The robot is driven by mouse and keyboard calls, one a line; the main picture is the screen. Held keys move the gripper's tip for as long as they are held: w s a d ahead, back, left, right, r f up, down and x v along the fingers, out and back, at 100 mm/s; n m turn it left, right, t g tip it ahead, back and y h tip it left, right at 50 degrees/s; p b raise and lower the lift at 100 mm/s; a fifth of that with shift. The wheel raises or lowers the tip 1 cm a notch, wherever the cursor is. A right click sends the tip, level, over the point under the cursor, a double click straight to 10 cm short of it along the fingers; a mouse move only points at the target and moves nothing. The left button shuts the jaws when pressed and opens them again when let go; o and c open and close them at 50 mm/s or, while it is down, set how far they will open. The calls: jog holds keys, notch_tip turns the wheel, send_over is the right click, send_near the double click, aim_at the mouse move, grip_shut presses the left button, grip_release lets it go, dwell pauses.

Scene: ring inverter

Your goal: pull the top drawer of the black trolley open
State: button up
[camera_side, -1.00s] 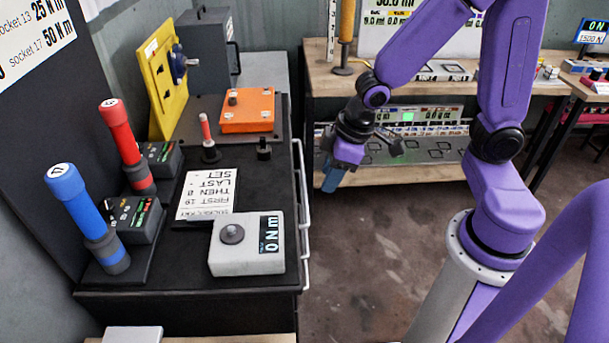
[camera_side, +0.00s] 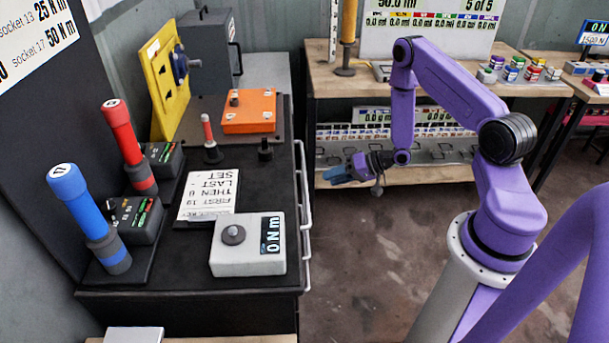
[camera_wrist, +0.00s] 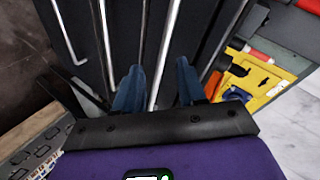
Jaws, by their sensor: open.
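The black trolley (camera_side: 190,270) stands at the left of the side view, with pale bar handles (camera_side: 304,185) along its right face. No gap shows at the top drawer. My gripper (camera_side: 338,174) has blue fingers, is open and empty, and points left towards this face, with a gap between. In the wrist view my gripper (camera_wrist: 159,66) faces the drawer fronts. Several long handles run up the picture, and one handle (camera_wrist: 163,55) shows between the fingers. The rightmost handle (camera_wrist: 222,40), nearest the trolley top, lies right of the right finger. Contact with a handle cannot be told.
On the trolley top stand a white torque box (camera_side: 248,245), blue (camera_side: 75,200) and red (camera_side: 120,130) screwdrivers, an orange block (camera_side: 250,111) and a yellow panel (camera_side: 165,85). A wooden workbench (camera_side: 330,84) stands behind my gripper. The floor (camera_side: 370,250) right of the trolley is clear.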

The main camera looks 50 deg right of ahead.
aim_at(305, 173)
jog(key=s+d+f+m+t, duration=0.1)
jog(key=s+d+m+t, duration=0.4)
jog(key=m, duration=0.2)
jog(key=shift+h, duration=0.4)
jog(key=x, duration=1.7)
jog(key=shift+w+a+f, duration=0.15)
jog(key=shift+a+f, duration=0.05)
jog(key=shift+f, duration=0.1)
grip_shut()
